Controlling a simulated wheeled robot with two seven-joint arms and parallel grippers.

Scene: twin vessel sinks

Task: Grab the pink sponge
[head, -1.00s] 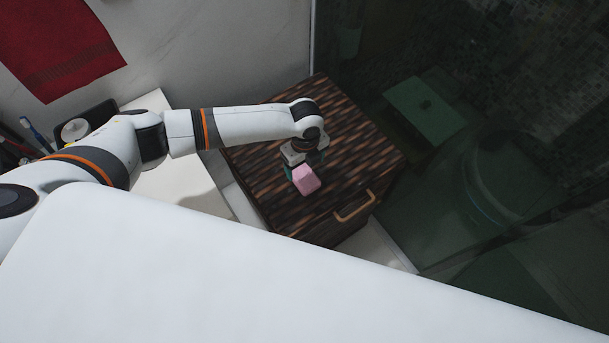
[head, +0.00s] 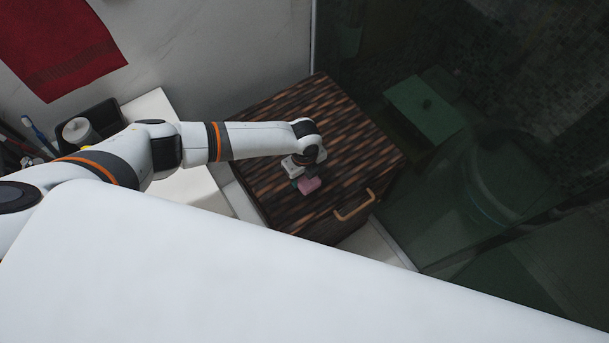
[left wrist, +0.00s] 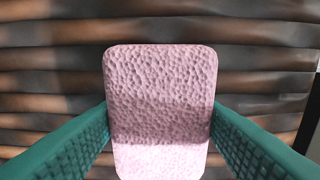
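The pink sponge (head: 310,186) lies on the dark wooden cabinet top (head: 285,115). My left gripper (head: 304,178) is down over it and hides its far left part in the head view. In the left wrist view the sponge (left wrist: 160,95) is in the middle, between the two teal fingers (left wrist: 160,112). The fingertips are right at its left and right sides, with no clear gap on either side. Whether they press on it I cannot tell. My right gripper is not in view.
The cabinet has a handle (head: 354,205) at its front. A dark glass panel (head: 470,130) stands on the right. A white surface (head: 250,280) fills the foreground. A red towel (head: 62,45) hangs at the upper left, above a black tray (head: 95,125).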

